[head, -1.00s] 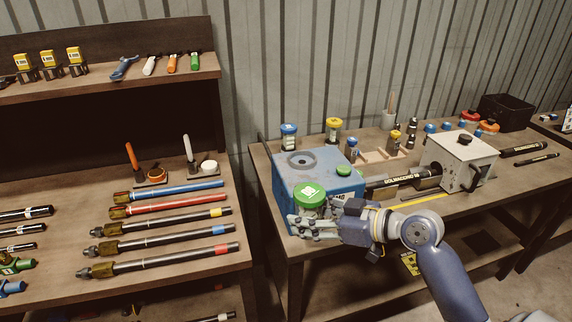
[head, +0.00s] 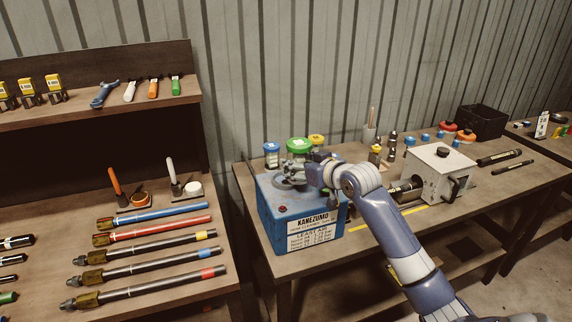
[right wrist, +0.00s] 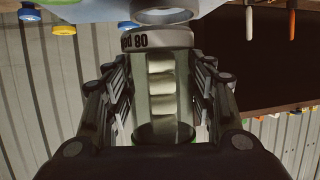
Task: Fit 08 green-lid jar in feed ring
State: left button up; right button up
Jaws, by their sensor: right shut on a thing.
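The green-lid jar (head: 299,146) is upright in my right gripper (head: 298,170), above the top of the blue KANEZUMO machine (head: 275,208). In the right wrist view the clear jar (right wrist: 163,120) stands between both fingers of the gripper (right wrist: 163,95), with pale pieces inside and a band reading "08" upside down. The grey feed ring (right wrist: 167,14) shows just beyond the band end of the jar. I cannot tell whether jar and ring touch. In the head view my gripper covers much of the ring. My left gripper is not in view.
A blue-lid jar (head: 272,155) and a yellow-lid jar (head: 316,141) stand behind the machine. A white crimper box (head: 441,172) is to the right. A shelf with coloured rods (head: 150,228) stands at the left.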

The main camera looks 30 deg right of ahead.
jog(key=w, duration=0.3)
jog(key=w+p, duration=0.1)
jog(key=shift+w+a, duration=0.3)
jog(key=shift+w, duration=0.05)
jog(key=shift+w+f, duration=0.25)
jog(key=shift+w, duration=0.2)
notch_tip(320, 180, down, 2)
jog(key=shift+s+f+p, duration=0.1)
jog(key=shift+p, duration=0.65)
jog(key=shift+f, duration=0.6)
jog(key=o, duration=1.2)
jog(key=shift+f, duration=0.1)
